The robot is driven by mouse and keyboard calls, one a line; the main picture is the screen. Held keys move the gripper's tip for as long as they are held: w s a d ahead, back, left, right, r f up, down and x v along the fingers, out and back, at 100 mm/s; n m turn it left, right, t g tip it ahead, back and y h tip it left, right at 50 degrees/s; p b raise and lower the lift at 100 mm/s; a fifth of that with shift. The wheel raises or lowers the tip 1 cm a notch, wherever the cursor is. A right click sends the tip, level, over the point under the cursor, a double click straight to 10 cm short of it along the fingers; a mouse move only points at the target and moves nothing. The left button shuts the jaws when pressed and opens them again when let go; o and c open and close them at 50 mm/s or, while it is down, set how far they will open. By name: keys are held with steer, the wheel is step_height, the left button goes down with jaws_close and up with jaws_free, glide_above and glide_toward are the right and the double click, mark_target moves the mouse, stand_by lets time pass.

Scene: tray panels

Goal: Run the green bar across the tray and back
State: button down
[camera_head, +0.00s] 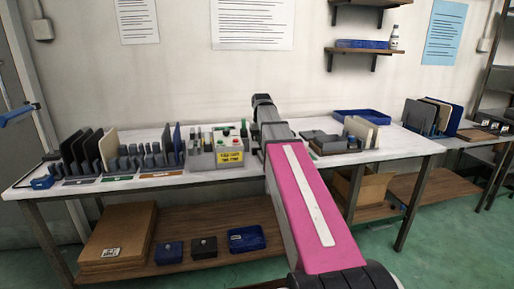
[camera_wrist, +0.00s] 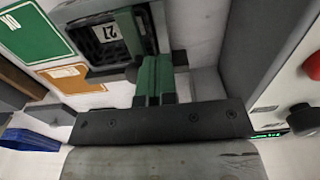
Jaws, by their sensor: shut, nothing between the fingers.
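In the wrist view my gripper (camera_wrist: 156,66) reaches up from a black cross-piece. Its two fingers are shut side by side, with nothing between them. Just beyond the fingertips is a green bar (camera_wrist: 129,33) along the edge of a dark, ribbed tray (camera_wrist: 98,38) bearing a white "27" label. Whether the fingers touch the bar cannot be told. In the head view my pink-and-grey arm reaches over the table beside the grey control station (camera_head: 207,156), and my gripper is hidden behind it.
Racks of upright panels (camera_head: 108,148) stand left of the station. A red button (camera_wrist: 314,66) lies right of the fingers. Green (camera_wrist: 32,30) and orange (camera_wrist: 74,76) labels lie at left. A grey fixture with beige panels (camera_head: 362,131) and a blue tray (camera_head: 364,115) stand right of my arm.

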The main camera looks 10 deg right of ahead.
steer(key=shift+d, duration=4.1)
steer(key=shift+a, duration=0.4)
step_height(320, 180, up, 7)
